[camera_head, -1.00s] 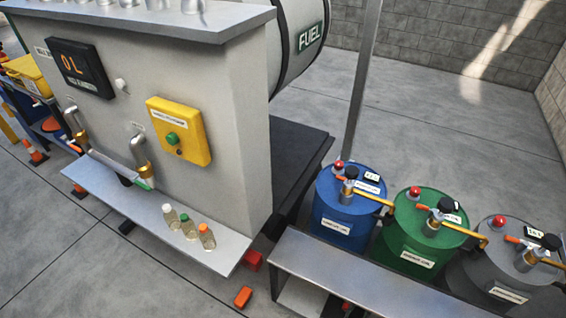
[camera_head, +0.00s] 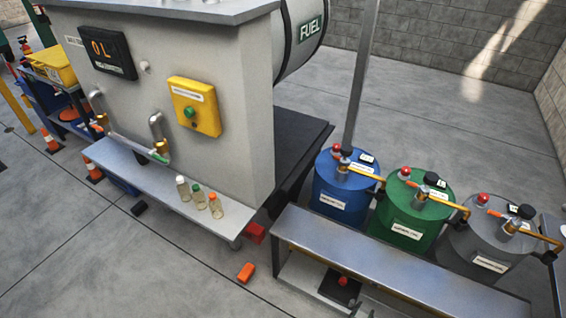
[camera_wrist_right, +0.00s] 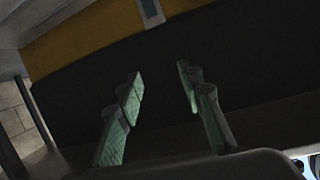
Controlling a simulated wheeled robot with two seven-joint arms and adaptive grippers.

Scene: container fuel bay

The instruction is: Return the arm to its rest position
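My right gripper (camera_wrist_right: 159,78) shows in the right wrist view as two separated fingers with green pads. It is open and nothing shows between the fingers. A dark surface with a yellow-brown band (camera_wrist_right: 110,30) lies beyond the fingertips. In the head view I cannot clearly pick out the right gripper; small grey parts at the bottom edge are too cut off to tell. My left gripper is in neither current view.
Three bottles (camera_head: 199,199) stand on the dispenser's shelf (camera_head: 125,168). Blue (camera_head: 335,205), green (camera_head: 400,235) and grey (camera_head: 475,250) drums stand behind a metal bench (camera_head: 380,255). An orange block (camera_head: 246,272) lies on the floor. Open floor (camera_head: 90,240) is at front left.

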